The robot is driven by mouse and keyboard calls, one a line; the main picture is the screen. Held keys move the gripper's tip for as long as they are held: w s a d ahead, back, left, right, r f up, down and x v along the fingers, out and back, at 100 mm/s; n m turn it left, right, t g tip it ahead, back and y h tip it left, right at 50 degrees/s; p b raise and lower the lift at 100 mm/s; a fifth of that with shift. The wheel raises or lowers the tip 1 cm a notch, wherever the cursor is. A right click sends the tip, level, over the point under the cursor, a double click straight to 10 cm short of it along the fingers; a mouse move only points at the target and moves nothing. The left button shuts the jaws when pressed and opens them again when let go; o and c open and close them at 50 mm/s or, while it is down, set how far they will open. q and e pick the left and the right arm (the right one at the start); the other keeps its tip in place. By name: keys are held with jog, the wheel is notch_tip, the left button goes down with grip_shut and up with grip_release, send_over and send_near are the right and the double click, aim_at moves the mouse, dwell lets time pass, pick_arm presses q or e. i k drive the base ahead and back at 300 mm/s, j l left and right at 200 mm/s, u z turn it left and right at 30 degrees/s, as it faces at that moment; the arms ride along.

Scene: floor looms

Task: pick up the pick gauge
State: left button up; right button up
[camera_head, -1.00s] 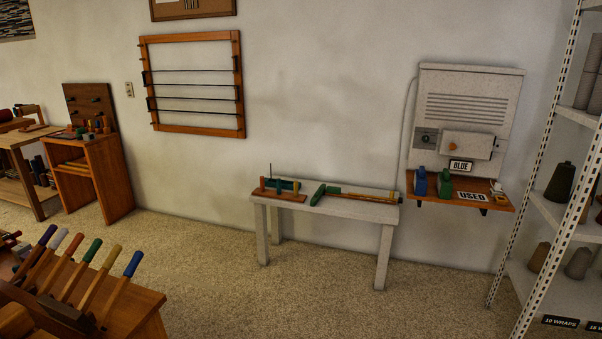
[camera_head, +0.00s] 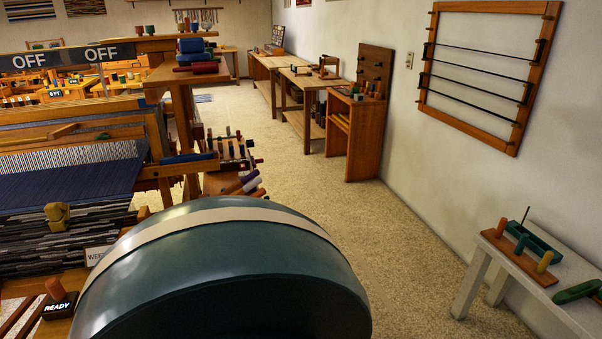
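I cannot make out a thing that is clearly the pick gauge. Small tools lie on the white bench (camera_head: 553,301) at the lower right. There a wooden block with pegs (camera_head: 515,258) stands beside a green tray (camera_head: 536,240), and a dark green tool (camera_head: 578,292) lies nearer the right edge. On the loom at the left, a small yellow-brown piece (camera_head: 57,216) rests on the blue and grey cloth (camera_head: 65,195). I cannot tell whether any of these is the gauge. Neither of my grippers is in view.
A large dark green drum with a cream band (camera_head: 225,275) fills the lower middle, close to me. An open floor aisle (camera_head: 400,245) runs between the drum and the white bench. A wooden cabinet (camera_head: 352,138) stands by the wall.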

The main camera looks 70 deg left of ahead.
aim_at(60, 304)
jog(key=i+u, duration=0.15)
jog(key=u, duration=3.3)
